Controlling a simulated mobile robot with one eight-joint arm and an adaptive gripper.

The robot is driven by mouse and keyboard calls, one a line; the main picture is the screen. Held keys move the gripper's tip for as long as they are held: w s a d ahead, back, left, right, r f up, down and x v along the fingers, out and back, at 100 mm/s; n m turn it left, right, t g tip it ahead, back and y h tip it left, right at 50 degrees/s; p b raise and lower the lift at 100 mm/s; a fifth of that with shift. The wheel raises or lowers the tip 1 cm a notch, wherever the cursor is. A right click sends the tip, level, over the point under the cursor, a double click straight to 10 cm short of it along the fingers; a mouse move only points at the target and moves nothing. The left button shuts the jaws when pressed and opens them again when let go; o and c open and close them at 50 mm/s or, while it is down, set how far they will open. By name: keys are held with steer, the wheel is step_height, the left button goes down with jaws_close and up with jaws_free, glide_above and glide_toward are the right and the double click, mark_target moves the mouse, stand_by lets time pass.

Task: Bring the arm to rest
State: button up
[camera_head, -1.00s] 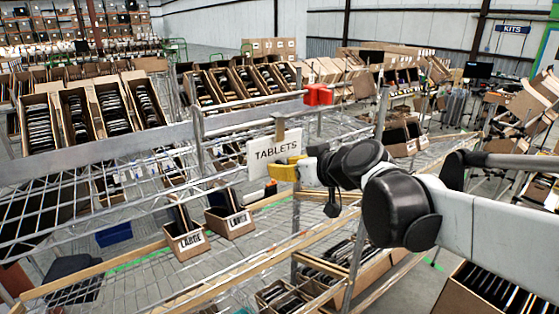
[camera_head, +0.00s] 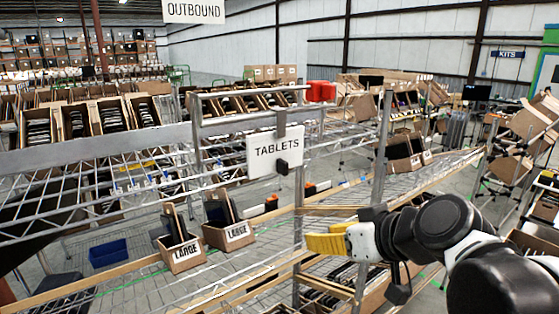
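My gripper (camera_head: 326,241) has yellow fingers and points left, in the lower right middle of the head view. It appears in front of the wire shelf, below and to the right of the white TABLETS sign (camera_head: 275,153). I see no object in its fingers, but their gap is too small and side-on to tell whether they are open or shut. My black and white arm comes in from the lower right corner.
A metal post (camera_head: 382,150) stands behind my arm. A wooden shelf edge (camera_head: 95,280) runs across the lower left. A blue bin (camera_head: 108,253) lies lower left.

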steer(key=s+d+f+m+g+h+b, duration=0.1)
steer(key=s+d+f+h+b, duration=0.1)
steer(key=f+b, duration=0.5)
steer(key=s+d+f+m+g+h+b, duration=0.1)
steer(key=s+d+f+b, duration=0.3)
steer(key=f, duration=1.4)
steer(key=s+d+f+m+h+b, duration=0.2)
steer(key=s+f+b, duration=0.3)
steer(key=f+b, duration=0.5)
step_height(320, 180, down, 3)
steer(key=shift+s+d+r+m+g+h, duration=0.1)
steer(key=shift+s+d+m+g+h, duration=0.3)
steer(key=shift+d+m, duration=0.35)
